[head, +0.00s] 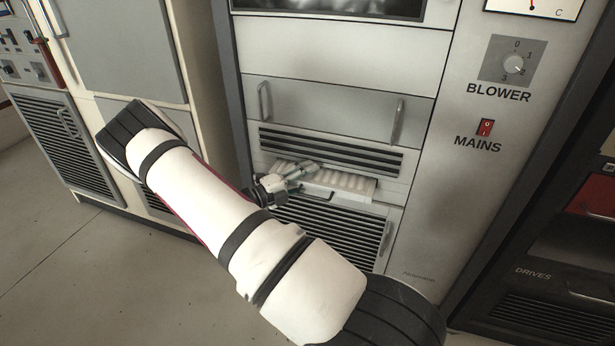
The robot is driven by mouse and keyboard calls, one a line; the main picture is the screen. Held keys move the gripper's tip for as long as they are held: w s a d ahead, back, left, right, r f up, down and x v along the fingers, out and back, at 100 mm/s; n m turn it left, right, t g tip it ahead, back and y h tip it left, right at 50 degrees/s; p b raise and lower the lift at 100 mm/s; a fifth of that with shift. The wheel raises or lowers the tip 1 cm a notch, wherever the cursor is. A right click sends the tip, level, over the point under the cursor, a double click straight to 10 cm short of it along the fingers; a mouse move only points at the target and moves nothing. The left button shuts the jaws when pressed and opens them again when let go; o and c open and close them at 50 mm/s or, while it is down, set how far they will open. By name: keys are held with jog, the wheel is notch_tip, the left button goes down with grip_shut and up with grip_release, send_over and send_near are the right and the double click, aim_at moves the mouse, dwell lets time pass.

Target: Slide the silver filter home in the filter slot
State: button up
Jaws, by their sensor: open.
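The silver filter (346,181) is a pale ribbed panel in the middle cabinet. It juts out of the filter slot below a dark louvred vent. The slot opening itself is mostly hidden by the filter. My gripper (308,171) is at the filter's left and middle part, in front of or over it. Its fingers are open, and I see nothing held between them. I cannot tell whether they touch the filter.
A handled drawer panel (335,107) and the louvred vent (330,150) are above the filter. A lower louvred door (330,228) with a handle (386,236) is below. A BLOWER knob (513,65) and red MAINS switch (485,127) are at right. Open floor (75,265) lies at left.

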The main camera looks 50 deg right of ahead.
jog(key=v, duration=1.2)
jog(key=shift+s, duration=0.1)
